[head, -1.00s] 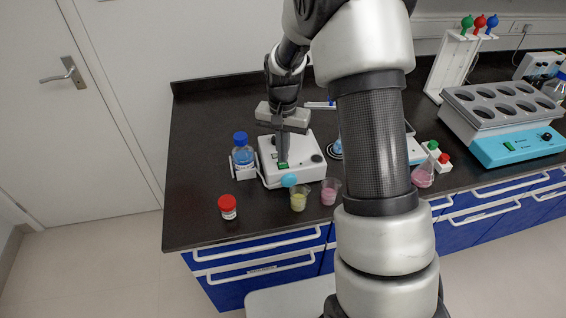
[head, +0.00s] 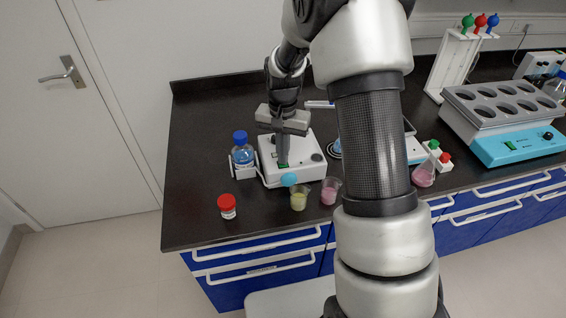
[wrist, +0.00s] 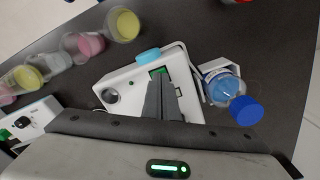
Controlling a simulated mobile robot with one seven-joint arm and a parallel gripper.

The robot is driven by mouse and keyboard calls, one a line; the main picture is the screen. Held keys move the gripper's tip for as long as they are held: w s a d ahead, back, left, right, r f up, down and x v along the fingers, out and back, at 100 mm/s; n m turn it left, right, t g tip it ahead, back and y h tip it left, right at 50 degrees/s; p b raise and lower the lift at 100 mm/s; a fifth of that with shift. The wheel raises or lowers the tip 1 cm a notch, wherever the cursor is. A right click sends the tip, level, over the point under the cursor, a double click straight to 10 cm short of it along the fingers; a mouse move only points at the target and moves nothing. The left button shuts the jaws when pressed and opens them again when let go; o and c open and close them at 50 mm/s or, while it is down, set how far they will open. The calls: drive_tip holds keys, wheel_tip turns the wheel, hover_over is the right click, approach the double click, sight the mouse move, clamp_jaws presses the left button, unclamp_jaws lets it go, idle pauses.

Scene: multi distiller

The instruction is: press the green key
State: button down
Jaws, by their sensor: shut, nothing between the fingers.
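The green key (head: 284,165) is on the front of a white box-shaped device (head: 306,165) on the dark bench. In the wrist view the green key (wrist: 158,72) shows just beyond my fingertips, partly covered by them. My gripper (head: 282,161) points down over the device with its fingers together and empty. In the wrist view my gripper (wrist: 160,80) has its tips right at the key's edge. I cannot tell whether the tips touch the key.
A blue-capped bottle (head: 243,156) stands in a holder at the device's left. A red-capped jar (head: 227,206) and beakers of yellow (head: 299,200) and pink (head: 329,193) liquid stand in front. A water bath (head: 510,120) is at the right.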

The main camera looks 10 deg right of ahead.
wheel_tip(320, 180, up, 7)
drive_tip(key=p, duration=0.4)
drive_tip(key=shift+p, duration=0.3)
idle(0.6)
drive_tip(key=s+r+n+t, duration=0.2)
drive_tip(key=s+r, duration=0.4)
drive_tip(key=r, duration=0.3)
drive_tip(key=s+r+n+t, duration=0.1)
drive_tip(key=s+r, duration=0.4)
drive_tip(key=r, duration=0.3)
drive_tip(key=s+r+n+t, duration=0.1)
drive_tip(key=s+r, duration=0.1)
drive_tip(key=s, duration=0.5)
drive_tip(key=s+r+n+t, duration=0.1)
drive_tip(key=s+r+n, duration=0.1)
drive_tip(key=s, duration=0.5)
drive_tip(key=shift+r+t, duration=0.3)
drive_tip(key=shift+r, duration=0.15)
drive_tip(key=shift+d, duration=0.1)
